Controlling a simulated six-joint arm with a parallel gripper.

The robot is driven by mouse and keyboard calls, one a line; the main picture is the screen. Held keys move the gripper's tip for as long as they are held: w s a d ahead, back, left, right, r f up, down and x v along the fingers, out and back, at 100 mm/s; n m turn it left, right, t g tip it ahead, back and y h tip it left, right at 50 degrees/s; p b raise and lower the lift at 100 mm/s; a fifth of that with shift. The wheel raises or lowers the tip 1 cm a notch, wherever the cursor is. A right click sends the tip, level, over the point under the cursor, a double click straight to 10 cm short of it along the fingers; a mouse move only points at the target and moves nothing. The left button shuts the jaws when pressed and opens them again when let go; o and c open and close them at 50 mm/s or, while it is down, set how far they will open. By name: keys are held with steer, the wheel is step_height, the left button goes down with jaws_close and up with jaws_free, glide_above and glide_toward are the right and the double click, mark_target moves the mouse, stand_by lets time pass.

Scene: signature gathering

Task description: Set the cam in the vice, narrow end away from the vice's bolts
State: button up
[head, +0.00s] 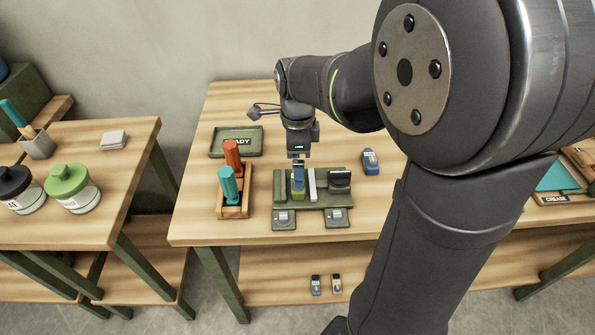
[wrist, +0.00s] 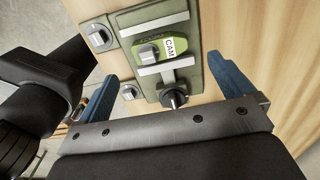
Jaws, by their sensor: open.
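The green cam (wrist: 185,45), with a white CAM label and a grey square block on top, lies between the two pale jaw bars of the green vice (wrist: 196,75) in the wrist view. The cam (head: 298,184) also shows in the head view, in the vice's left part. The vice's bolts (head: 284,217) are on two tabs at its front. The block end of the cam faces the bolts; the label end points away. Which end is narrower is hard to tell. My gripper (wrist: 162,68) is open and empty, its blue fingers apart above the vice.
A dark knob (wrist: 173,98) sits beside the jaws. A wooden holder (head: 234,211) with orange and teal handles stands left of the vice. A READY tray (head: 220,152) lies behind it. A blue block (head: 371,162) lies to the right. The table's front is clear.

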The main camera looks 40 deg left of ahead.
step_height(320, 180, up, 6)
steer(key=shift+f, duration=0.25)
glide_above(299, 193)
steer(key=w+a, duration=0.3)
steer(key=shift+s+f, duration=0.15)
steer(key=shift+f, duration=4.05)
